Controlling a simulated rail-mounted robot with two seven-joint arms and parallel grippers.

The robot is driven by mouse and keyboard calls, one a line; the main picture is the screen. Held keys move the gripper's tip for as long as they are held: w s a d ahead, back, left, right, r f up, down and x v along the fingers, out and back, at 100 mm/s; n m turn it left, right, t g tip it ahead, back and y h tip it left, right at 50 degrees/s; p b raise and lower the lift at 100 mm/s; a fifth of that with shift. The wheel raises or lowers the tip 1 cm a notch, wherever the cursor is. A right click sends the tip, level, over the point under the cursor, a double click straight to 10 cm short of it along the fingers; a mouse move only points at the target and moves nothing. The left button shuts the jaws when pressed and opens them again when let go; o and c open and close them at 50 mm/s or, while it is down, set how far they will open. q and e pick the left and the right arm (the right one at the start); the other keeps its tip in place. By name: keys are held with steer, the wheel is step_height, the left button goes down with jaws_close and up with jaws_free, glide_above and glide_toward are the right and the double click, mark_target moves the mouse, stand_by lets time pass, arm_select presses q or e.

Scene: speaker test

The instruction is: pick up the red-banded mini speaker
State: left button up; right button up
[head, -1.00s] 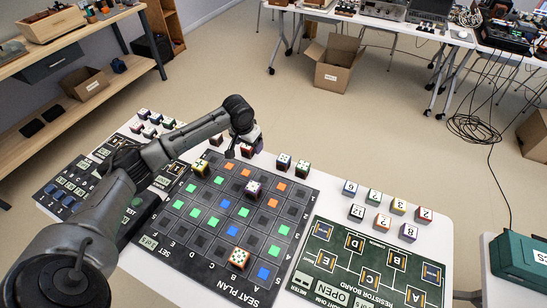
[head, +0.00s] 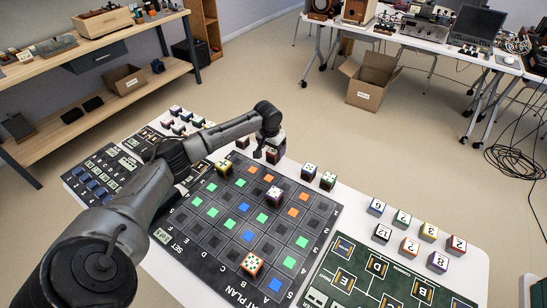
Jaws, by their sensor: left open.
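Several small mini speaker cubes stand on and behind the dark seat plan mat (head: 190,236). A dark red-sided cube (head: 273,156) stands at the mat's far edge, partly hidden by my left gripper (head: 266,151). Its band is too small to make out clearly. Another reddish cube (head: 242,142) stands just left of it. On the mat are a cube with a yellow top (head: 223,168), a pale-topped dark cube (head: 274,196) and an orange-red cube (head: 252,264). My left gripper is open, pointing down close over the dark red-sided cube; contact cannot be told. My right gripper is out of view.
More small blocks (head: 178,118) stand at the table's far left. A cardboard box (head: 371,79) is on the floor beyond.

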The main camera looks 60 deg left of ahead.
mark_target(273, 150)
arm_select(q)
steer(key=f+b, duration=0.1)
steer(key=w+f+b, duration=0.1)
steer(key=f, duration=0.1)
steer(key=shift+a+f, duration=0.2)
steer(key=shift+f, duration=0.75)
steer(key=shift+c, duration=0.2)
steer(key=c, duration=1)
